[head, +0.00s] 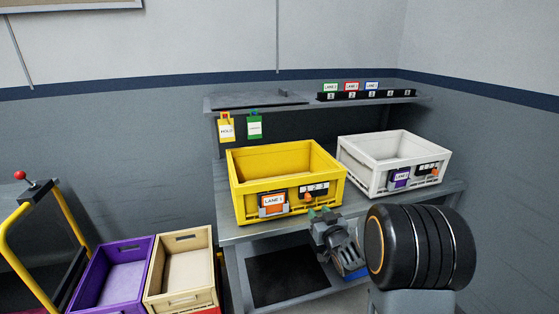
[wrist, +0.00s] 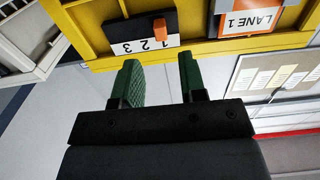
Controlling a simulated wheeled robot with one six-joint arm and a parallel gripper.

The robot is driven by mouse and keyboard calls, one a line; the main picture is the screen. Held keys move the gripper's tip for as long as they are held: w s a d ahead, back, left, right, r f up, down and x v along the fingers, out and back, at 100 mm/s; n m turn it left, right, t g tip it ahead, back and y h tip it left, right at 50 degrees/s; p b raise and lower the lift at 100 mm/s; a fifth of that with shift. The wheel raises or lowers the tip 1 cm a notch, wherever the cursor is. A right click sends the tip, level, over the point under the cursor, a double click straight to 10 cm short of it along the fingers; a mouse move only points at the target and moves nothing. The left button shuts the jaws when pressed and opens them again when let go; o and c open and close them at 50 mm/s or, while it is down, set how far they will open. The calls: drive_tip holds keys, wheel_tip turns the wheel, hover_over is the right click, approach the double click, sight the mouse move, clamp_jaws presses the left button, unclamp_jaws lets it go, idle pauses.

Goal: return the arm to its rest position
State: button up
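My gripper (head: 322,215) is in front of the yellow crate (head: 238,203), just below its number strip. Its green fingers also show in the wrist view (wrist: 160,78), parted with an empty gap between them. The fingers point at the crate's front. The strip (wrist: 140,45) with 1, 2, 3 and its orange tab (wrist: 159,27) lie just beyond the fingertips, and the tab appears clear of them. My arm (head: 420,245) reaches in from the lower right of the head view.
The yellow crate, with an orange LANE 1 card (head: 273,203), stands on a grey bench (head: 232,233) beside a white crate (head: 350,168). A shelf (head: 225,104) runs above. Purple (head: 90,295) and beige (head: 180,300) crates are lower left, near a yellow-railed cart (head: 12,245).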

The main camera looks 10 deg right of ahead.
drive_tip(key=s+d+f+m+g+h, duration=0.2)
drive_tip(key=s+d+f+g+h, duration=0.15)
drive_tip(key=f+g, duration=0.35)
drive_tip(key=s+a+f+g+p, duration=0.1)
drive_tip(key=s+g, duration=0.3)
drive_tip(key=s, duration=0.2)
drive_tip(key=s+a+r+g+y+p, duration=0.1)
drive_tip(key=s+a+r+p, duration=0.1)
drive_tip(key=s+a+r, duration=0.3)
drive_tip(key=s+a+r+g+p, duration=0.2)
drive_tip(key=s+a+r, duration=0.2)
drive_tip(key=s+r, duration=0.6)
drive_tip(key=shift+s+a+n+y+p, duration=0.35)
drive_tip(key=shift+s+n, duration=0.05)
drive_tip(key=shift+s, duration=0.25)
drive_tip(key=shift+d, duration=0.15)
